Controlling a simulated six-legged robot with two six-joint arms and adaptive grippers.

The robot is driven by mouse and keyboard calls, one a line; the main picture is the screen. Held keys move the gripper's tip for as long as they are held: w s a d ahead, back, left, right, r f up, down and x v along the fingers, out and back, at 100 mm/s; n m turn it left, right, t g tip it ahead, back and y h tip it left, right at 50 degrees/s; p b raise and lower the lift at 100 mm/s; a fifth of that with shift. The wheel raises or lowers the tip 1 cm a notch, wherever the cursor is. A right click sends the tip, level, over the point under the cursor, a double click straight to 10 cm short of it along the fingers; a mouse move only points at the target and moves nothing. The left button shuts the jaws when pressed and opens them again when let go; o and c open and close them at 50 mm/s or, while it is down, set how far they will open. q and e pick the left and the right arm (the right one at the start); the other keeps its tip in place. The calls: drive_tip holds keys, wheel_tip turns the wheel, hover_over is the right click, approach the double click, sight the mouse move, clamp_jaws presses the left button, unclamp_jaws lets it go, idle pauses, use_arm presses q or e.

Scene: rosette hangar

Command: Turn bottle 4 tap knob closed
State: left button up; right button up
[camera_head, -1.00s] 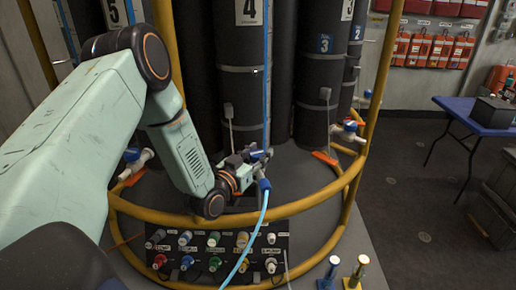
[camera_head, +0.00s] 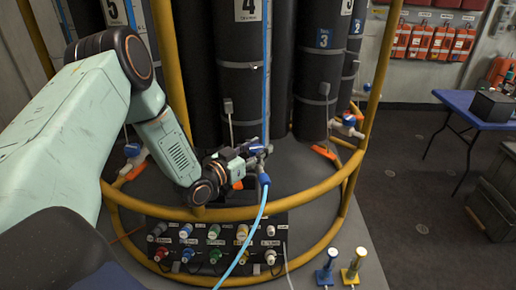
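Bottle 4 (camera_head: 242,75) is a tall dark cylinder with a white "4" label, standing in the middle of the rack. Its tap (camera_head: 258,150) is low in front of it, with a blue knob and a light blue hose (camera_head: 262,205) hanging from it. My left arm comes in from the left, and its gripper (camera_head: 247,152) is at the tap, over or touching the knob. The fingers are small and overlap the tap, so I cannot tell if they are closed on the knob. My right gripper is not in view.
A yellow rail (camera_head: 300,196) curves around the bottles, in front of the tap. A panel of coloured connectors (camera_head: 215,250) sits below it. Bottle 3 (camera_head: 315,95) stands to the right, with its own tap (camera_head: 349,120). A blue table (camera_head: 462,107) is at the far right.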

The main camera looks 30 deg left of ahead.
use_arm(q)
drive_tip(key=o, duration=0.5)
drive_tip(key=shift+s+r, duration=0.15)
drive_tip(key=shift+s, duration=0.1)
drive_tip(key=shift+w, duration=0.2)
drive_tip(key=shift+s+a, duration=0.4)
drive_tip(key=shift+s, duration=1.55)
drive_tip(key=shift+s+a, duration=0.35)
drive_tip(key=shift+s, duration=1.6)
drive_tip(key=shift+s+a, duration=0.4)
drive_tip(key=shift+s, duration=1.55)
drive_tip(key=shift+s, duration=0.15)
